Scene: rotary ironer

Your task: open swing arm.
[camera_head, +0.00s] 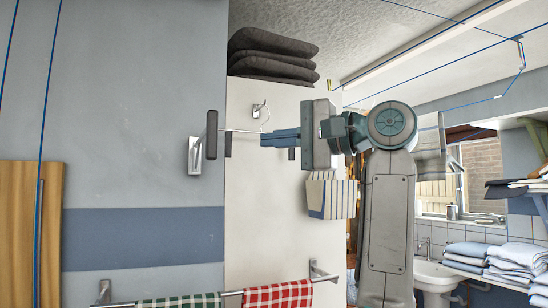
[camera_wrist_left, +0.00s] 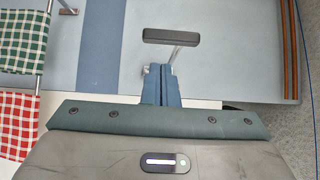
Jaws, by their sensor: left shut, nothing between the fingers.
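A swing arm with a dark upright grip (camera_head: 211,134) and a thin metal rod stands out from a silver bracket (camera_head: 195,156) on the grey wall. The dark grip also shows in the left wrist view (camera_wrist_left: 171,37), lying crosswise just beyond the fingertips. My left gripper (camera_head: 264,139) has its blue fingers shut and empty, pointing left toward the grip with a gap between. The fingers also show in the left wrist view (camera_wrist_left: 161,70); they overlap the lower rod there, and I cannot tell whether they touch it. My right gripper is not in view.
A rail with a green checked towel (camera_head: 180,300) and a red checked towel (camera_head: 278,295) runs below. A striped bag (camera_head: 331,196) hangs under my left gripper. A wooden board (camera_head: 30,230) stands at left; folded dark cloths (camera_head: 272,55) lie above the white panel.

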